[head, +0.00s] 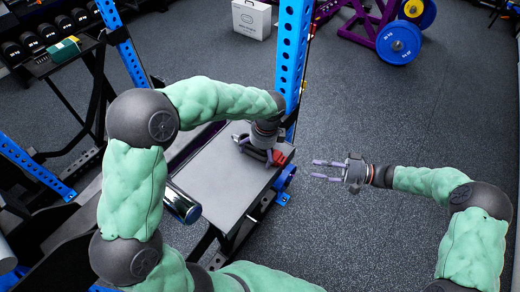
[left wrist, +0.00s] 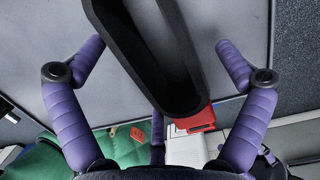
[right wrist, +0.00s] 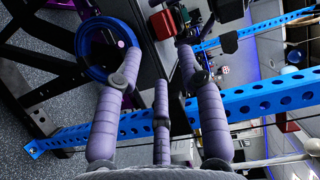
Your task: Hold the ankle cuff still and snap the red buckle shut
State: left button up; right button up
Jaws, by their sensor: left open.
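The black ankle cuff (left wrist: 150,50) stands as a long loop on a grey bench top (head: 215,180). Its red buckle (left wrist: 195,120) is at the near end in the left wrist view, and red also shows beside my left gripper in the head view (head: 279,158). I cannot tell whether the buckle is latched. My left gripper (head: 257,152) is open above the bench, its purple fingers spread on both sides of the cuff without visible contact. My right gripper (head: 328,170) is open and empty in the air, right of the bench, fingers pointing towards it.
A blue rack upright (head: 292,60) stands just behind the bench end. A blue disc (head: 285,178) sits at the bench's right edge. A shiny cylinder (head: 182,203) is at its left side.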

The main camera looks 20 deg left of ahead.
pick_arm(q)
jog(key=c, duration=1.3)
jog(key=shift+c, duration=0.2)
pick_arm(e)
jog(key=shift+m, duration=0.3)
grip_shut()
pick_arm(q)
jog(key=shift+s+f, duration=0.1)
pick_arm(e)
jog(key=s+d+m+t, duration=0.2)
jog(key=m+t, duration=0.1)
jog(key=m, duration=0.8)
jog(key=s+d+m+t, duration=0.2)
jog(key=s+m+t, duration=0.1)
jog(key=m, duration=0.8)
jog(key=shift+s+d+f+m, duration=0.3)
jog(key=shift+s+d+m, duration=0.05)
jog(key=shift+d+m, duration=0.05)
